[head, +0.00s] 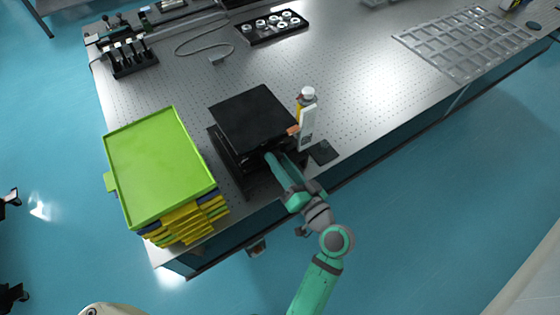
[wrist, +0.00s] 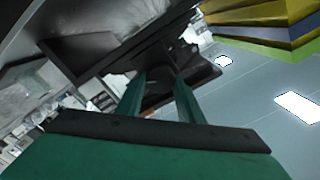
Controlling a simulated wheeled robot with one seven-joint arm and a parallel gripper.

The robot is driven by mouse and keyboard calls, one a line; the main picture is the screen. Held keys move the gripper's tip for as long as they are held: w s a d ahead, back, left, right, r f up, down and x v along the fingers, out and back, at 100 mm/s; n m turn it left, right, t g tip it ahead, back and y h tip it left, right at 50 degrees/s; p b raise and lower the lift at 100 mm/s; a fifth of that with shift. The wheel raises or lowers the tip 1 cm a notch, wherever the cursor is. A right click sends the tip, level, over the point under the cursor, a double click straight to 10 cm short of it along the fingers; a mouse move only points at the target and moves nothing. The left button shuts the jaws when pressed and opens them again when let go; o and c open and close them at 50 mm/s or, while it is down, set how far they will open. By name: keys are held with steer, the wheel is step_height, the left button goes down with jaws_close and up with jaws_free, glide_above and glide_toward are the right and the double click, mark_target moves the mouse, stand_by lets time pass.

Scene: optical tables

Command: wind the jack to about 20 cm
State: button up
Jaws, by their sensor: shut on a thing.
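The lab jack (head: 251,119) stands on the optical table near its front edge, with a flat black top plate raised above a black base. My gripper (head: 270,160) is at the front side of the jack, under the top plate. In the wrist view my gripper's two green fingers (wrist: 160,88) are shut on a dark part of the jack, which looks like its knob (wrist: 165,75). The knob is hidden in the head view. Beside the jack stands an upright white scale (head: 307,128) with an orange pointer (head: 293,130) close to the plate's edge.
A stack of trays with a lime green one on top (head: 160,165) stands close left of the jack. A white-capped bottle (head: 307,94) is behind the scale. A small dark pad (head: 323,152) lies right of it.

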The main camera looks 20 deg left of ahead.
steer(key=o, duration=1.1)
steer(key=v, duration=1.1)
steer(key=shift+a, duration=0.1)
